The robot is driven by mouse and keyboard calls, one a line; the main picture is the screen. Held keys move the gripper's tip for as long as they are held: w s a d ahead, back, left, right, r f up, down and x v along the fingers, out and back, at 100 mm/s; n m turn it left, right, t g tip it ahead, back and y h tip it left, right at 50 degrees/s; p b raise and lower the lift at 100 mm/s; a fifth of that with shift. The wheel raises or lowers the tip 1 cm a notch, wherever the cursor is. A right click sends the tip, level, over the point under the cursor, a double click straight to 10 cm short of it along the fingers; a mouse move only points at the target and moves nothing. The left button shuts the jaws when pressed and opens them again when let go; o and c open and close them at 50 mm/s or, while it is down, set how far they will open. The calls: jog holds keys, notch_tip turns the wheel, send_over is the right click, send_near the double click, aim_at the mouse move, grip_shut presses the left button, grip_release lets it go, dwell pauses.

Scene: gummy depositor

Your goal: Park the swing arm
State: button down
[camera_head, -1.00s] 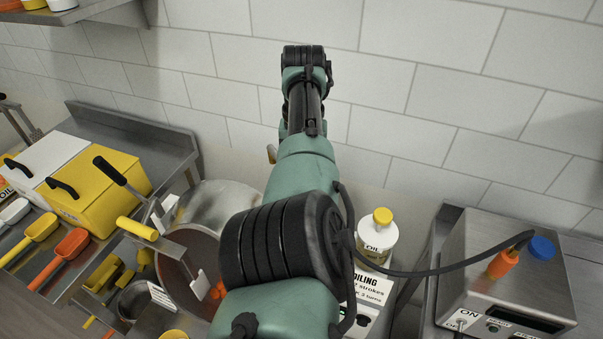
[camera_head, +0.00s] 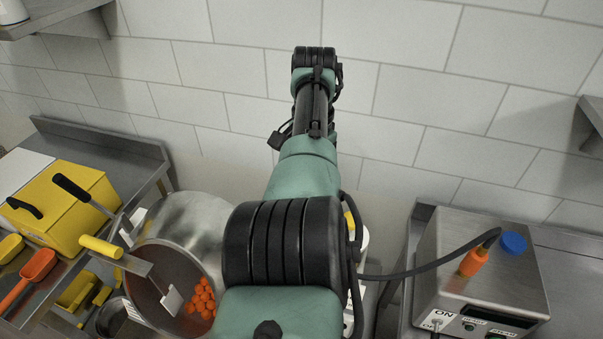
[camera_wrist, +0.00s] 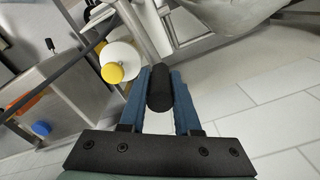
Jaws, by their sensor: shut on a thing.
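In the wrist view the two blue fingers of my gripper (camera_wrist: 160,88) are shut on a black cylindrical handle (camera_wrist: 158,80). Grey metal framework (camera_wrist: 205,45) shows behind the handle; how the two join is unclear, and I cannot tell the whole shape of the swing arm. In the head view my own arm hides the gripper and the handle.
A steel drum (camera_head: 196,222) with orange pieces (camera_head: 202,298) stands left of my arm, with a yellow-handled lever (camera_head: 101,247) at its mouth. A yellow bin (camera_head: 68,208) is farther left. A steel control box (camera_head: 450,265) with a cable stands right.

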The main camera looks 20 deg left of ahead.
jog(key=shift+w+d+r+m, duration=0.2)
jog(key=shift+d+m, duration=0.25)
jog(key=shift+m, duration=0.05)
jog(key=c, duration=0.6)
grip_release()
jog(key=shift+s+f, duration=0.1)
jog(key=shift+r, duration=0.45)
notch_tip(320, 180, up, 11)
jog(key=shift+r, duration=0.1)
jog(key=shift+r+p, duration=0.35)
jog(key=shift+r, duration=0.15)
